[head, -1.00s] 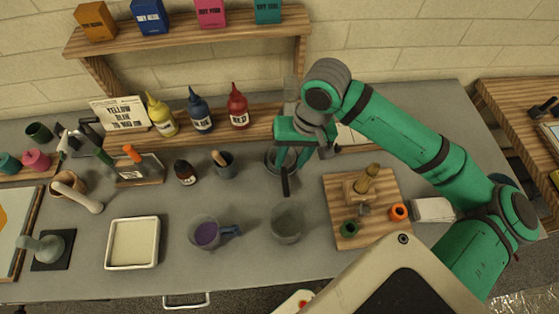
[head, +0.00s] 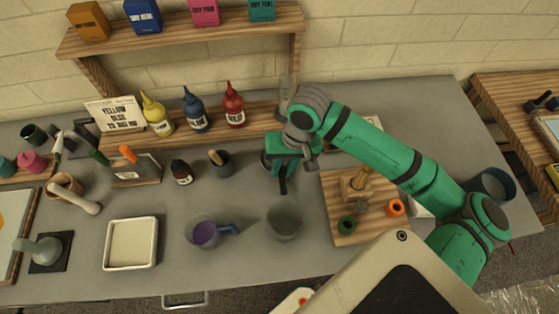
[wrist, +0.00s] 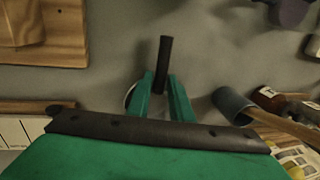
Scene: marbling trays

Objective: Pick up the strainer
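The strainer (head: 283,186) is mostly hidden behind my gripper in the head view. Its dark handle points toward the front of the table, and part of a round grey rim shows to the left of the gripper. In the wrist view the black handle (wrist: 165,62) stands between my two green fingertips, and a sliver of pale rim (wrist: 130,96) shows beside the left finger. My gripper (wrist: 161,92) looks closed around the handle, with little or no gap. In the head view my gripper (head: 287,165) is low over the table, its fingertips partly hidden.
A grey cup with a wooden-handled tool (head: 221,162) stands left of the gripper. A clear grey beaker (head: 285,222) and a purple-filled jug (head: 204,233) stand in front. A wooden board (head: 345,225) with small pots lies to the right. Paint bottles (head: 196,110) line the shelf behind.

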